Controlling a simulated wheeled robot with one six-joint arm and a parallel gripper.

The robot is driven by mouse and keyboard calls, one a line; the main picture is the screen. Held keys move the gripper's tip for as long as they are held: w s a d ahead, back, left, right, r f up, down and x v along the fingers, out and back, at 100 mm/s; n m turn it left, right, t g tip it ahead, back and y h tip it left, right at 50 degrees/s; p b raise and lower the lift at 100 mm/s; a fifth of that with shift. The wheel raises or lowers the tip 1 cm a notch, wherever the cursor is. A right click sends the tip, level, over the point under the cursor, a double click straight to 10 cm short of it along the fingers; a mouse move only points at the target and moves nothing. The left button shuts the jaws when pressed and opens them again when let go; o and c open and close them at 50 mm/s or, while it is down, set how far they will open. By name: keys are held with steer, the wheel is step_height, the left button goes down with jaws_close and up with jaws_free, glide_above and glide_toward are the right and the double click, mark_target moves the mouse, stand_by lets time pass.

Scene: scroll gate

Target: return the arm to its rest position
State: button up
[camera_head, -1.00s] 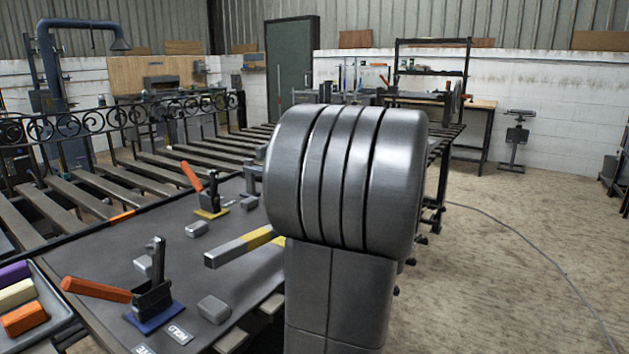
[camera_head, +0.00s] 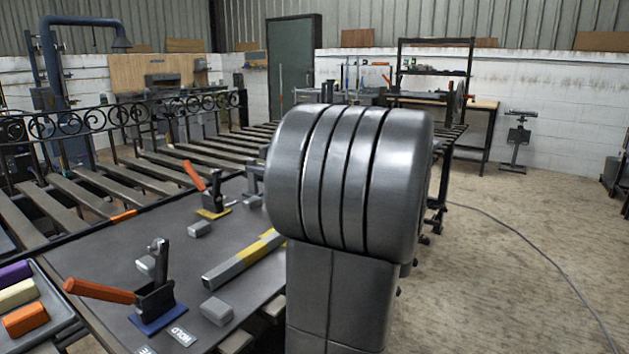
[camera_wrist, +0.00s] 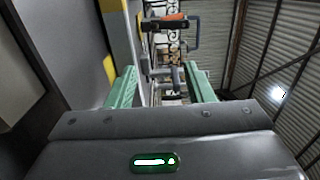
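My gripper (camera_wrist: 162,84) shows in the wrist view with its two green fingers apart and nothing seen between them. In the head view it is hidden behind my own grey arm, which fills the middle of the picture. A grey bar with a yellow band (camera_head: 240,262) lies low over the dark work table (camera_head: 100,255), left of my arm. Its far end is hidden by my arm. In the wrist view a grey and yellow strip (camera_wrist: 110,65) runs beside the left finger; I cannot tell whether it touches.
An orange-handled clamp (camera_head: 152,298) on a blue base and another on a yellow base (camera_head: 213,212) stand on the table. Small grey blocks (camera_head: 216,311) lie near the bar. A tray (camera_head: 62,310) holds coloured bars. A scroll gate (camera_head: 90,190) lies behind. Floor at right is open.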

steer(key=shift+x, duration=3.55)
